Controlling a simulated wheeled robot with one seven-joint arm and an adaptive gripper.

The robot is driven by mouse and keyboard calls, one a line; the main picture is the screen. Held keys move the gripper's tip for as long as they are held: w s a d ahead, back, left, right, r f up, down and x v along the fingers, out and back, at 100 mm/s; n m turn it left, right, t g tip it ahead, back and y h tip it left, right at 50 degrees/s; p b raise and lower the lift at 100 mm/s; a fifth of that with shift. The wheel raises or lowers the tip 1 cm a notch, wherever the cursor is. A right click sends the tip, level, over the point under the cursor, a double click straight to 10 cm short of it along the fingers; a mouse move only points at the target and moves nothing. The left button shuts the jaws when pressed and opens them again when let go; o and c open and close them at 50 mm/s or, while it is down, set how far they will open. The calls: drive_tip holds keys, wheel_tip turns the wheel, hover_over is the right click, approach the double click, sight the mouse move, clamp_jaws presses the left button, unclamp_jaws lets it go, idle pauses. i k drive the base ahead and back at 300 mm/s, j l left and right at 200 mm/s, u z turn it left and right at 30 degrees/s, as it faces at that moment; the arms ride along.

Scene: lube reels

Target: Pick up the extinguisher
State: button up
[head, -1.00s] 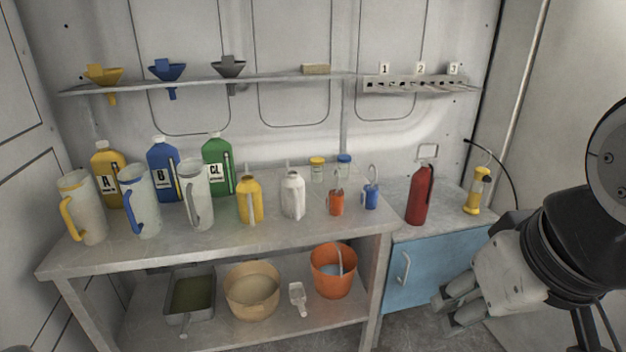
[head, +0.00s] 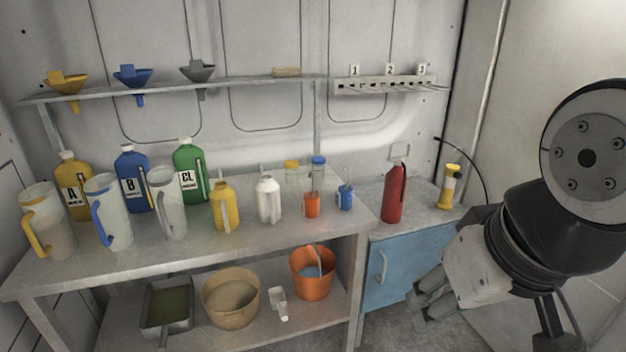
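The red extinguisher (head: 395,195) stands upright on top of the blue cabinet (head: 402,268), right of the workbench. A thin pale bracket frame shows behind its top. My gripper (head: 420,306) is at the lower right, in front of the cabinet and below its top, apart from the extinguisher. Its fingers point down and left. Nothing is seen between them, but whether they are open or shut is unclear from this angle.
A yellow lantern (head: 448,187) stands right of the extinguisher. The workbench (head: 275,236) on the left holds jugs, bottles and small cans. Buckets and a tray sit on its lower shelf. A numbered rack (head: 390,85) hangs above. Open floor lies before the cabinet.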

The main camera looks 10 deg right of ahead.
sight(394, 189)
drive_tip(key=i+l+u, duration=0.35)
drive_tip(key=i+l, duration=1.45)
